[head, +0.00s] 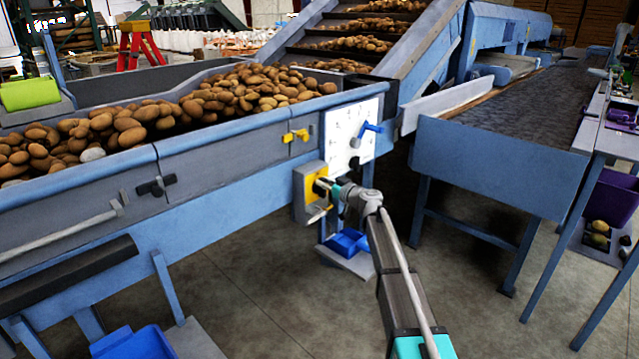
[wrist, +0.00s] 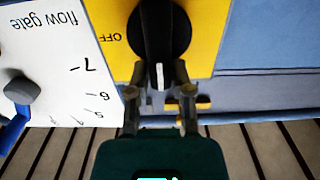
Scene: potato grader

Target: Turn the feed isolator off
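The feed isolator is a yellow box (head: 312,179) on the blue side frame of the feed hopper in the head view. In the wrist view, upside down, its yellow plate (wrist: 213,35) carries a black rotary knob (wrist: 158,30) and an "OFF" label to the left of the knob. The knob's white mark points down in the picture, away from that label. My gripper (wrist: 162,75) has one finger on each side of the knob's handle, closed in narrowly on it. In the head view my gripper (head: 322,187) is at the front of the box and hides part of the knob.
A white flow gate panel (head: 340,128) with a blue-handled lever is just above right of the isolator. A yellow latch (head: 295,135) is above it. The hopper holds many potatoes (head: 235,92). A blue bin (head: 348,242) stands below. Open floor lies in front.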

